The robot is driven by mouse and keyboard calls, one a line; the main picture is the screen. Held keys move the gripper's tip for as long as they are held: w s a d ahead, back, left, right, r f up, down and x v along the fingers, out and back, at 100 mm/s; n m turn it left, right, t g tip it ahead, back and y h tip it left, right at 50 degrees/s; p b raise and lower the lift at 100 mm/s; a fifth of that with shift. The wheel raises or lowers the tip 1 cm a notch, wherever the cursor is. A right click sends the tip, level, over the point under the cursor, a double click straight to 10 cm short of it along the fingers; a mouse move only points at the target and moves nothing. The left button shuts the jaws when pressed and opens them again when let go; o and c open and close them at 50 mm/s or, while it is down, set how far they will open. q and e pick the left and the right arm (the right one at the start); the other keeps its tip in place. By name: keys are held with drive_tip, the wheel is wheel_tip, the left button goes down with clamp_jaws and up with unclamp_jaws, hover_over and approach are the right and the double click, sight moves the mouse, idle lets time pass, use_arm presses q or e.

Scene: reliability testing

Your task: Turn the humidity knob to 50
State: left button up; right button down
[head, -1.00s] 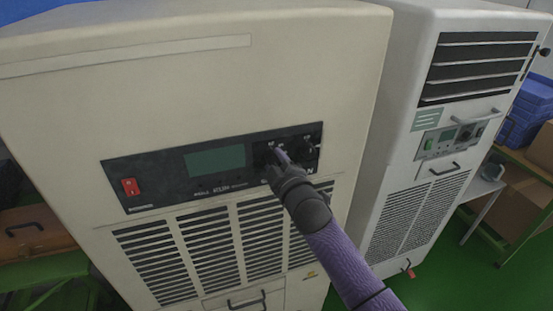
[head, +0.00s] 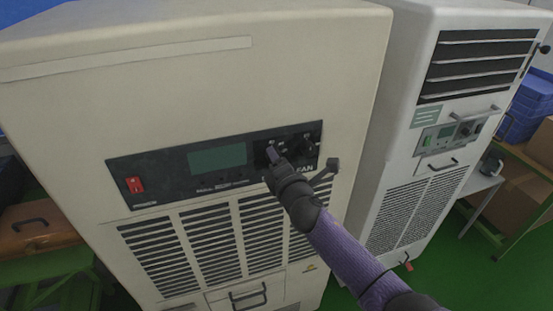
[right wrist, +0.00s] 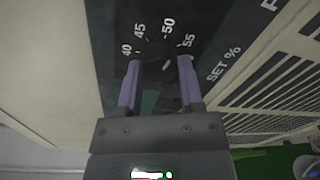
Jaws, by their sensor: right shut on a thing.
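The dark control panel (head: 220,165) is on the front of the beige chamber. My right gripper (head: 273,155) is at the panel, right of the green display (head: 217,158). In the right wrist view its two purple fingers (right wrist: 159,80) are shut on the sides of the dark humidity knob (right wrist: 163,70). The scale above the knob reads 40, 45, 50 (right wrist: 168,29) and 55, with "SET %" to the right. A small white mark on the knob faces the 50–55 side; its exact reading is unclear. My left gripper is not in view.
A second knob (head: 308,144) marked FAN is close right of my gripper. A red switch (head: 134,185) is at the panel's left end. Vents (head: 210,235) are below. A white cabinet (head: 440,130) stands to the right.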

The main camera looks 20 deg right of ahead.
drive_tip(key=shift+n, duration=1)
drive_tip(key=shift+c, duration=1.2)
unclamp_jaws()
drive_tip(key=s+p, duration=0.1)
drive_tip(key=s, duration=0.9)
drive_tip(key=shift+d+r, duration=0.15)
drive_tip(key=shift+r, duration=0.2)
